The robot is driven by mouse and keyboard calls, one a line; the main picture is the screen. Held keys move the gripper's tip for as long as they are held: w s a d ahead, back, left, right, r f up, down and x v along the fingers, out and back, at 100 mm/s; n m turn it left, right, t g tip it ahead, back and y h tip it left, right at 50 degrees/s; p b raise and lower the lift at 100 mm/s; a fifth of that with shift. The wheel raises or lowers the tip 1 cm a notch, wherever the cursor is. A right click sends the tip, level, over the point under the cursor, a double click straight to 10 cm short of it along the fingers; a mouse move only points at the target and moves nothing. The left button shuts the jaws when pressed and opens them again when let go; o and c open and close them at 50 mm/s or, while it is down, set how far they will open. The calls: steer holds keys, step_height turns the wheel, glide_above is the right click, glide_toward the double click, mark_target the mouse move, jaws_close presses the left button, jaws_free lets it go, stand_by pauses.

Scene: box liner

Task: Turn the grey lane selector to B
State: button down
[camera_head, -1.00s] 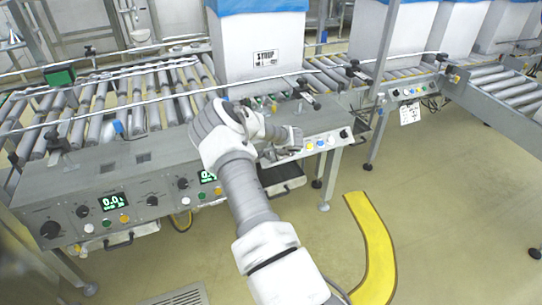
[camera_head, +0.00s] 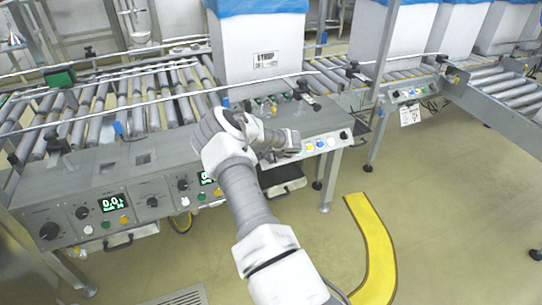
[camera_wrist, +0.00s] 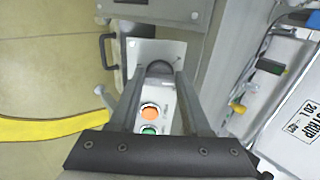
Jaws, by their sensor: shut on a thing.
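The grey lane selector (camera_wrist: 158,69) shows in the wrist view as a dark rounded knob on a light grey panel plate. My gripper (camera_wrist: 160,76) has one finger on each side of the knob and is shut on it. In the head view my gripper (camera_head: 278,146) is at the front control panel, below the large white box. The selector is hidden there behind my gripper and arm. I cannot read any lane letter or the knob's exact pointing direction.
An orange button (camera_wrist: 150,112) and a green button (camera_wrist: 149,130) sit just below the knob, between my fingers. The white box (camera_head: 262,55) with a blue liner stands on the roller conveyor (camera_head: 130,100) behind. A yellow curved floor strip (camera_head: 376,250) lies at right.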

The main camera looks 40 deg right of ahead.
steer(key=m+b, duration=0.3)
steer(key=shift+w+d, duration=0.1)
steer(key=m+b, duration=0.1)
steer(key=m, duration=0.4)
steer(key=shift+r+m, duration=0.15)
steer(key=shift+m, duration=0.25)
stand_by(0.5)
steer(key=c, duration=0.6)
jaws_free()
steer(key=shift+c, duration=0.2)
steer(key=p+v, duration=0.2)
steer(key=v, duration=1.5)
steer(key=shift+p, duration=0.3)
